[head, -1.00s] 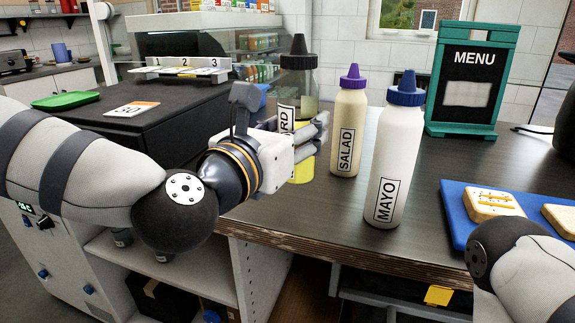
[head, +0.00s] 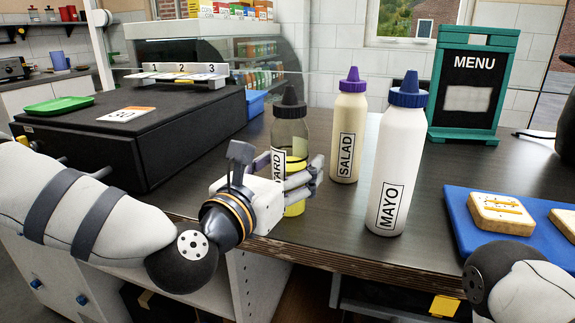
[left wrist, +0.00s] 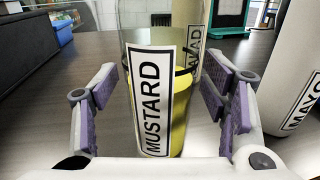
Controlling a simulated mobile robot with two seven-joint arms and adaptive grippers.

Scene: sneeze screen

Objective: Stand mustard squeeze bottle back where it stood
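The mustard squeeze bottle (head: 291,133) is clear with a dark cap and yellow sauce low inside. It stands upright on the dark counter (head: 335,225), left of the cream SALAD bottle (head: 347,135) and the white MAYO bottle (head: 398,165). My left gripper (head: 312,172) is around its lower part. In the left wrist view the MUSTARD label (left wrist: 153,100) faces me, and the purple finger pads stand apart on both sides with gaps to the bottle, so the gripper is open. My right gripper is out of view; only part of that arm shows at lower right.
A black box (head: 130,140) with a green tray (head: 60,104) stands left. A blue tray (head: 470,235) with bread lies right. The menu board (head: 466,85) and a clear screen stand behind. The counter's front edge is close below the bottles.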

